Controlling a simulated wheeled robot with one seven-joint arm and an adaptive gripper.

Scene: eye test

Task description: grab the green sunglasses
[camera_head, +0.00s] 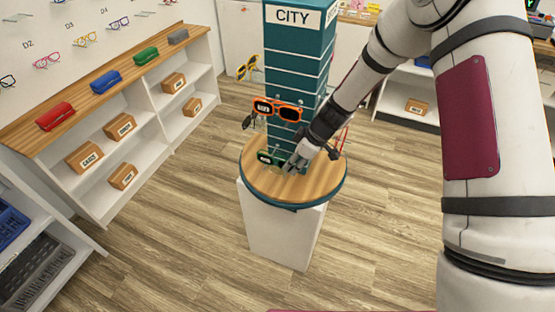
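Dark sunglasses with a green frame (267,158) sit low at the base of the teal display tower marked CITY (290,62), just above the round wooden top (320,180). My gripper (290,167) points down at the right end of the green sunglasses and overlaps them in the picture. The fingers are small here, and I cannot tell whether they touch the frame or are closed. The right part of the green sunglasses is hidden behind my gripper.
Orange sunglasses (277,110) hang on the tower just above. Yellow sunglasses (247,67) stick out at the left, and a red pair (341,144) is close beside my wrist. A shelf with cases (55,116) stands left. The wooden floor (385,230) in front is clear.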

